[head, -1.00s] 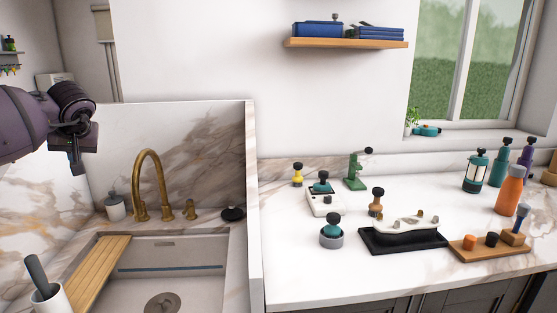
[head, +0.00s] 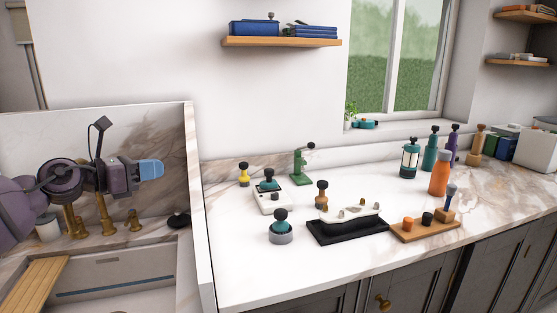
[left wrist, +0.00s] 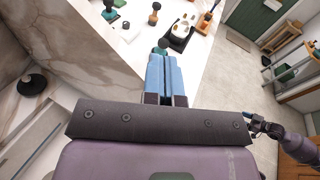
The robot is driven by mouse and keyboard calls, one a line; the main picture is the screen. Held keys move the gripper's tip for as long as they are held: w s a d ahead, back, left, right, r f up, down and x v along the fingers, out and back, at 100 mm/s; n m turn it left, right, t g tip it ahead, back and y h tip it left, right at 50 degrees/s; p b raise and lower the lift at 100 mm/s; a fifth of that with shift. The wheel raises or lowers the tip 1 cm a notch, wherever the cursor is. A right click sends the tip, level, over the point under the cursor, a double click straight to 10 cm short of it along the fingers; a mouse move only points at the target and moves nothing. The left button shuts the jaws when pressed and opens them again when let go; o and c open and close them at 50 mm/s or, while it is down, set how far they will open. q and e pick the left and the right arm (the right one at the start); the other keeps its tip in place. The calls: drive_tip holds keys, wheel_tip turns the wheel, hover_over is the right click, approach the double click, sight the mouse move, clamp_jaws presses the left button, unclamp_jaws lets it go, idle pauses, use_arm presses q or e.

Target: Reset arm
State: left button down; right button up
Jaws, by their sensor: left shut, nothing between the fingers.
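My left gripper (head: 152,169) is over the sink area at the left of the head view, in front of the marble splash wall. Its blue fingers are closed together with nothing between them, and they point right toward the counter. In the left wrist view the shut blue fingers (left wrist: 165,78) point toward the counter edge, apart from the objects there. My right gripper is not seen in the head view. A purple arm part, which looks like mine, shows at the right of the left wrist view.
A marble divider (head: 196,200) stands between the sink (head: 120,278) and the counter. The counter holds a black tray (head: 345,230), a wooden board (head: 425,231), an orange bottle (head: 440,173) and a green stand (head: 300,168). A shelf (head: 282,42) hangs above. The counter's front strip is clear.

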use_arm(q)
drive_tip(key=s+d+f+n+t+y+b, duration=0.1)
drive_tip(key=s+f+n+t+y, duration=0.3)
drive_tip(key=f+n, duration=1.05)
drive_tip(key=s+d+f+n+t+y, duration=0.1)
drive_tip(key=s+f+n+y, duration=0.35)
drive_tip(key=f+n, duration=1.05)
drive_tip(key=s+f+n+g+y, duration=0.2)
drive_tip(key=s+f+n, duration=0.5)
drive_tip(key=s, duration=0.6)
drive_tip(key=s+a+f+n+g+y+b, duration=0.1)
drive_tip(key=s+f+n+g, duration=0.2)
drive_tip(key=s+f+n, duration=0.4)
drive_tip(key=s+f, duration=0.4)
drive_tip(key=s, duration=0.2)
drive_tip(key=shift+s+f+y, duration=0.25)
drive_tip(key=shift+f+y, duration=0.05)
drive_tip(key=shift+y, duration=0.05)
